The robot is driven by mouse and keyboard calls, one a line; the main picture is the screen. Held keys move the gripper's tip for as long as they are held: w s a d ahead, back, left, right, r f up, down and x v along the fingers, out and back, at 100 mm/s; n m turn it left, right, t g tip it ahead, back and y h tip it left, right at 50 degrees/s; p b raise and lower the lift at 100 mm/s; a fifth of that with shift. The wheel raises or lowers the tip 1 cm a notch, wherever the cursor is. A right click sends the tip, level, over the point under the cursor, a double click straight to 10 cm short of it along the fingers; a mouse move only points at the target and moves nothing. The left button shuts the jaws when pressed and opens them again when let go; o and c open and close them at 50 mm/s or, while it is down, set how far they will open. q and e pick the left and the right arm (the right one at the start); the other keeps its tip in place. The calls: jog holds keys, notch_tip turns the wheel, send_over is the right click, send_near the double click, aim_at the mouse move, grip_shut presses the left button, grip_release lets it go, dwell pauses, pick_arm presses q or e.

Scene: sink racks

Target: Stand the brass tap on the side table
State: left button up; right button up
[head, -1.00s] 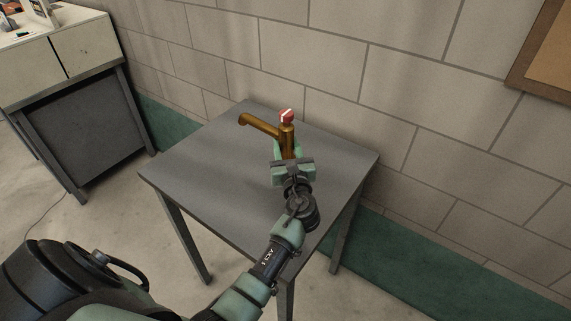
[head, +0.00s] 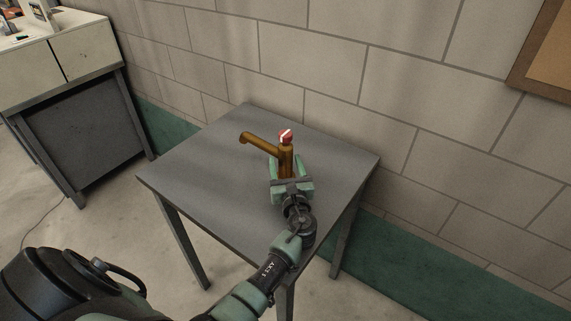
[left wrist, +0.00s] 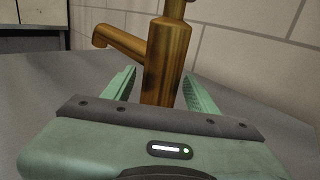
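The brass tap (head: 287,160) is upright over the side table (head: 215,165), its spout pointing left and a red-and-white cap on top. It also shows in the left wrist view (left wrist: 165,60), where its top is cut off. My left gripper (head: 290,164) is open around the tap's lower body, one finger on each side. In the left wrist view, the left finger (left wrist: 119,84) is clear of the brass; the right finger (left wrist: 200,97) is very close to it. The tap's foot is mostly hidden by the gripper, but it appears to stand on the tabletop. My right gripper is out of view.
The rest of the grey tabletop is bare. A block wall (head: 310,55) runs close behind the table. A white-topped cabinet (head: 75,50) with small items stands at the far left. Open floor lies between cabinet and table.

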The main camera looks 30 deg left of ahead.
pick_arm(q)
jog(key=shift+r, duration=0.15)
jog(key=shift+s+d, duration=0.2)
jog(key=shift+s, duration=0.05)
jog(key=b+v, duration=0.1)
jog(key=v, duration=1)
jog(key=shift+s+d, duration=0.15)
